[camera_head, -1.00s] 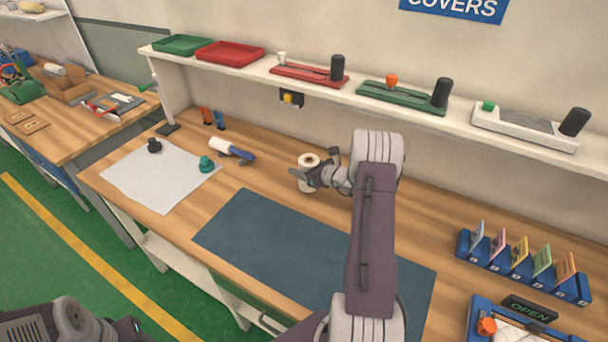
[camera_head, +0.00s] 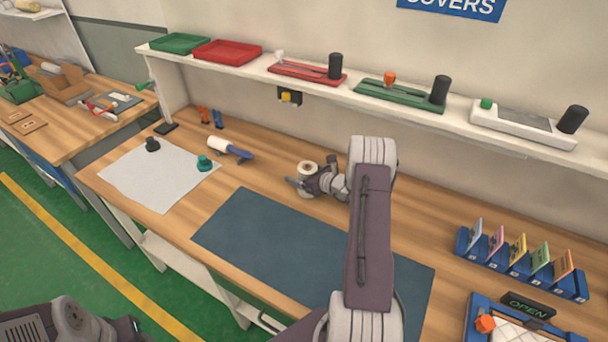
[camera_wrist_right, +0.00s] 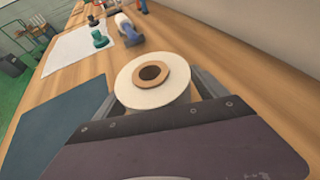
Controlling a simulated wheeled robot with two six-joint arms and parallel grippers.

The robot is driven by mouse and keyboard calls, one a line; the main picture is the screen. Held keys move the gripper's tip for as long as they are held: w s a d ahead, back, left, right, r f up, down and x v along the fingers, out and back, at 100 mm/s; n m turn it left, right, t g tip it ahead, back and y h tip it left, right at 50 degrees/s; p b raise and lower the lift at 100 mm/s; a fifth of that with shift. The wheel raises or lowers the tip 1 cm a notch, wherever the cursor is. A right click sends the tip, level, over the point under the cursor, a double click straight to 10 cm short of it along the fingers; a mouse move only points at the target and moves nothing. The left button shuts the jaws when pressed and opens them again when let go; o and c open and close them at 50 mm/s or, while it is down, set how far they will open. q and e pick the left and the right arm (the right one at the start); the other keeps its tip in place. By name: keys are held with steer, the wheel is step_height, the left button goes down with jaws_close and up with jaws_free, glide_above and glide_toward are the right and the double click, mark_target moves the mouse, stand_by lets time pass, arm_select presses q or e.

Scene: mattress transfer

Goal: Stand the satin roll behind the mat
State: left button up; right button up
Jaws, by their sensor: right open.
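The satin roll (camera_head: 307,167) is cream-white with a brown core. It stands upright on the wooden table, behind the dark blue mat (camera_head: 270,240) and apart from its back edge. My right gripper (camera_head: 305,185) is low at the roll, with its jaws open around it. In the right wrist view the roll (camera_wrist_right: 150,92) shows from above between the two fingers, its core hole facing up. Its lower part is hidden by the gripper, so contact with the fingers cannot be told. My left gripper is out of view.
Left of the mat lie a pale sheet (camera_head: 150,182), a dark knob (camera_head: 152,145), a green knob (camera_head: 204,162) and a blue-handled roller (camera_head: 230,149). A shelf (camera_head: 350,95) runs above the back. A blue card rack (camera_head: 520,264) stands at right. Table behind the mat's right part is clear.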

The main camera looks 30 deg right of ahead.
steer(key=shift+r, duration=0.3)
steer(key=v, duration=1.2)
steer(key=shift+f+b, duration=0.25)
steer(key=shift+b, duration=0.15)
